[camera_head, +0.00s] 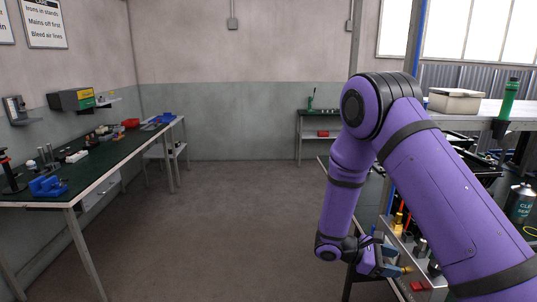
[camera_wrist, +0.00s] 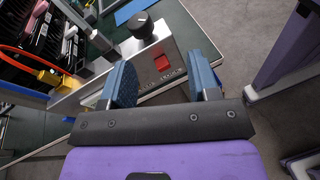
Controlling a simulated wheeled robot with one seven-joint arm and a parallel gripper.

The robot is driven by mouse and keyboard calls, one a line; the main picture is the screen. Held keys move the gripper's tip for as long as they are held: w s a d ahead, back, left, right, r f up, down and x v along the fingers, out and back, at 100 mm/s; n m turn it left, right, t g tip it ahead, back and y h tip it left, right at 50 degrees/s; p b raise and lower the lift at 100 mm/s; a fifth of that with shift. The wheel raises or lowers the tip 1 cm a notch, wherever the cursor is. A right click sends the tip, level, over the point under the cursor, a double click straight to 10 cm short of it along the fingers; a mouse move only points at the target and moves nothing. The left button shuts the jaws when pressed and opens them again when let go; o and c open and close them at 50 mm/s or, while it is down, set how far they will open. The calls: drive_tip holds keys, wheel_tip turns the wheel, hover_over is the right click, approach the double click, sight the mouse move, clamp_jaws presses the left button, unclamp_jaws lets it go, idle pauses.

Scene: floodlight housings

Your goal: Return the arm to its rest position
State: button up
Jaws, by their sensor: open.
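My purple arm (camera_head: 440,170) fills the right side of the head view, bent with its forearm hanging down. My gripper (camera_head: 388,262) is at the lower end, by the front of the cluttered bench on the right. In the wrist view my gripper (camera_wrist: 163,80) shows two blue fingers spread apart with nothing held between them. Beyond the fingers is a metal control box (camera_wrist: 155,65) with a black knob (camera_wrist: 142,25) and a red switch (camera_wrist: 162,63). I cannot tell how far the fingertips are from the box.
A right-hand shelf (camera_head: 460,118) carries a pale box (camera_head: 455,101) and a green bottle (camera_head: 509,98). A can (camera_head: 520,203) stands below it. A long green-topped bench (camera_head: 100,165) with small tools runs along the left wall. A small table (camera_head: 322,134) stands at the back. The middle floor is clear.

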drive_tip(key=s+r+m+g+y, duration=0.1)
drive_tip(key=s+r+m+y, duration=0.3)
drive_tip(key=r, duration=0.8)
drive_tip(key=s+a+r+m+t+y, duration=0.1)
drive_tip(key=s+r+m+t+y, duration=0.3)
drive_tip(key=s+r, duration=0.6)
drive_tip(key=s+a+r+m+t+y, duration=0.2)
drive_tip(key=s+r+m+t+y, duration=0.3)
drive_tip(key=s+r, duration=0.6)
drive_tip(key=shift+s+a+t+y, duration=0.2)
drive_tip(key=shift+a+t+y, duration=0.1)
drive_tip(key=shift+y, duration=0.7)
